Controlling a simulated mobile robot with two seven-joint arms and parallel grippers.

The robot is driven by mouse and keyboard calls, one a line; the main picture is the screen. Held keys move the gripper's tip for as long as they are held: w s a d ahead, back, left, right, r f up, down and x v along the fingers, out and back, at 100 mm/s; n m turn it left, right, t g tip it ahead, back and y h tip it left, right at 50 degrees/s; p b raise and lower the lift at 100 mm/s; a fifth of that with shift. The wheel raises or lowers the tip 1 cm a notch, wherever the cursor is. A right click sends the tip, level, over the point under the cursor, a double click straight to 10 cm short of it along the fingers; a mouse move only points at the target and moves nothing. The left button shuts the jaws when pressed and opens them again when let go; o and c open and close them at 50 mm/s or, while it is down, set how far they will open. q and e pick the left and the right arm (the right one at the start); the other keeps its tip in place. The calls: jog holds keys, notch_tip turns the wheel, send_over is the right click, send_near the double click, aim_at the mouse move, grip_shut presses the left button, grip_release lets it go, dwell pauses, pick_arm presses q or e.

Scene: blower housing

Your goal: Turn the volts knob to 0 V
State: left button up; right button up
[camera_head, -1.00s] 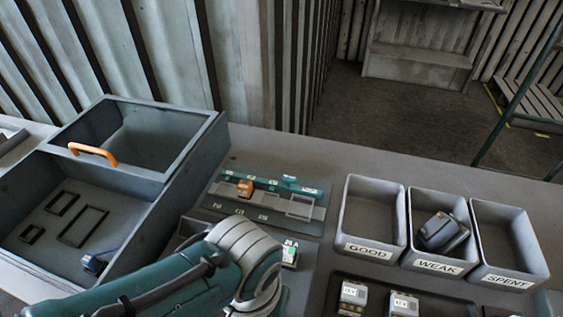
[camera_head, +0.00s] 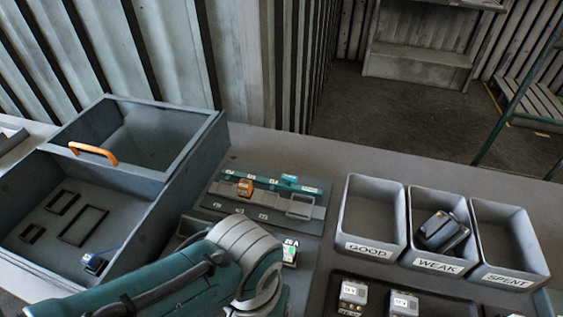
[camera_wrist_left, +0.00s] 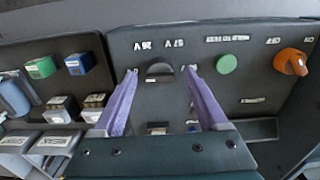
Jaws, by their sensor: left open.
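A dark, half-round knob (camera_wrist_left: 160,70) sits on the grey panel in the left wrist view. Small printed labels beside it look upside down and appear to read volts; I cannot read the values surely. My left gripper (camera_wrist_left: 161,74) is open, its two purple fingers on either side of this knob. I cannot tell whether they touch it. The knob's pointing direction is unclear. In the head view my left arm hides the gripper and this knob. My right gripper is in neither current view.
In the wrist view, a green round button (camera_wrist_left: 226,63) and an orange knob (camera_wrist_left: 292,62) lie to the right, small blocks to the left. In the head view, an open drawer-like box (camera_head: 150,178) stands left and labelled bins (camera_head: 372,247) stand right.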

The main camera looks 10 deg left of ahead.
pick_arm(q)
notch_tip(320, 180, up, 9)
jog(key=p, duration=0.5)
jog(key=shift+f, duration=0.15)
jog(key=shift+r, duration=0.6)
jog(key=shift+s, duration=0.1)
jog(key=s+a+r+m+t, duration=0.1)
jog(key=s+a+r+t, duration=0.1)
jog(key=s+a+r, duration=0.4)
jog(key=s+a+r+m+t, duration=0.1)
jog(key=s+a+r, duration=0.1)
jog(key=a+r, duration=0.45)
notch_tip(320, 180, up, 20)
jog(key=d+p, duration=0.2)
jog(key=p, duration=1.6)
jog(key=shift+t, duration=0.3)
